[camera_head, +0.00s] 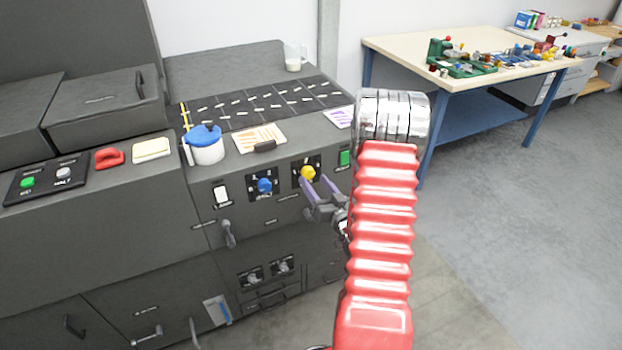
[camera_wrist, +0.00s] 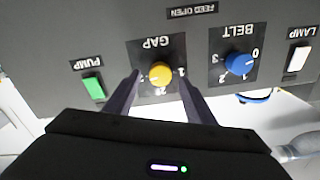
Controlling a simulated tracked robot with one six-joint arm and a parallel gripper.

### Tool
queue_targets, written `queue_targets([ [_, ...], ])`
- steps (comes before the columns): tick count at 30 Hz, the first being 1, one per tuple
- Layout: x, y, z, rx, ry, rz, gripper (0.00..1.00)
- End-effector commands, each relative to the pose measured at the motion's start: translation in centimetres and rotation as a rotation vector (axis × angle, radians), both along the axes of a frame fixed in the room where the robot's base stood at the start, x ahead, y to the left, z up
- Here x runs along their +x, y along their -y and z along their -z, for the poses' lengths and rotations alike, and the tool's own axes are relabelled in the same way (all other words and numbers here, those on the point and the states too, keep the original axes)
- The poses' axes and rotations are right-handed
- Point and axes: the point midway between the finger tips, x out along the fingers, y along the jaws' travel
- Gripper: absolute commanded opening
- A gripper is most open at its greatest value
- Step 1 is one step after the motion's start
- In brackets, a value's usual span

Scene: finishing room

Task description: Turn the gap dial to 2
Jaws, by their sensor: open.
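The gap dial is a yellow knob (camera_head: 308,173) on a black plate on the front of the dark machine. In the wrist view the yellow gap dial (camera_wrist: 160,74) appears upside down under the GAP label, with small numbers around it. I cannot tell which number it points to. My gripper (camera_head: 315,181) is open, just in front of the knob. In the wrist view my gripper (camera_wrist: 159,73) has one finger on each side of the dial, apart from it as far as I can see.
A blue BELT dial (camera_head: 264,186) is to the left of the gap dial. A green PUMP switch (camera_wrist: 93,87) and a white LAMP switch (camera_wrist: 299,58) share the panel. A blue-lidded pot (camera_head: 207,150) stands above. A workbench (camera_head: 400,45) is at the back right.

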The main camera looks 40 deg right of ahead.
Motion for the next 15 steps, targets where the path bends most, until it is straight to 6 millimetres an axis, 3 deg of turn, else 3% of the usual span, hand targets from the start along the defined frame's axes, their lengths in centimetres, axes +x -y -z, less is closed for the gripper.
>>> queue_targets([
  [6,2.5,0.6,0.0,0.000,0.000,-0.002,0.50],
  [15,3.0,0.8,0.0,0.001,-0.001,-0.002,0.50],
])
